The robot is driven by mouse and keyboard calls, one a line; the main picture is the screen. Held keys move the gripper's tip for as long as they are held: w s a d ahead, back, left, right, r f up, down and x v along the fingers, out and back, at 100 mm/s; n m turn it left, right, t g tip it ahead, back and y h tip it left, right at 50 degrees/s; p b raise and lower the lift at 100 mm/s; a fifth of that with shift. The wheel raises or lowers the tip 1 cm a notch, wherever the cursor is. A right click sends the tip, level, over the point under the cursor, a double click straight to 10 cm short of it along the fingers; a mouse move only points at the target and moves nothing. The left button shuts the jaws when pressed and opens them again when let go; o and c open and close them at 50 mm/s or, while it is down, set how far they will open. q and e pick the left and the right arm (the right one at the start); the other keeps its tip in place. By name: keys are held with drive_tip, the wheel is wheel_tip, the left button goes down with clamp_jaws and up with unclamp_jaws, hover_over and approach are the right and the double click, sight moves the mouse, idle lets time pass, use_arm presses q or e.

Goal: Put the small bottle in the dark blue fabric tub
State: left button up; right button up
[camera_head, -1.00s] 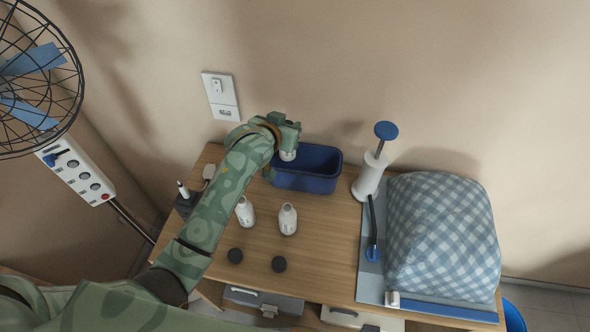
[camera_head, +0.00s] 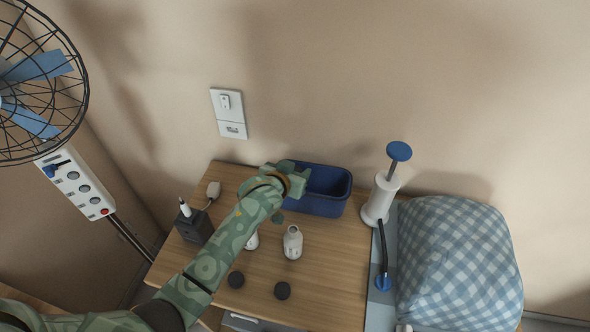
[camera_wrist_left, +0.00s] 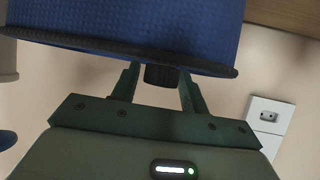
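The dark blue fabric tub (camera_head: 322,205) stands at the back of the wooden table, against the wall. My left gripper (camera_head: 290,180) is at the tub's left end, over its opening. In the left wrist view the tub's wall (camera_wrist_left: 150,25) and dark rim cross in front of my left fingertips (camera_wrist_left: 159,80). A dark cylinder, apparently the cap of the small bottle (camera_wrist_left: 161,76), sits closely between the fingers. The rest of the bottle is hidden by the rim, and in the head view by my gripper. My right gripper is not in view.
A white pump (camera_head: 381,197) stands right of the tub. Checked cloth (camera_head: 455,262) fills the right side; a black charger (camera_head: 194,226) is at left.

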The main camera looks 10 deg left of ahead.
use_arm(q)
drive_tip(key=shift+o, duration=0.3)
drive_tip(key=shift+r, duration=0.15)
drive_tip(key=shift+s+r, duration=0.25)
drive_tip(key=p+v, duration=0.4)
drive_tip(key=v, duration=0.7)
drive_tip(key=shift+s, duration=0.15)
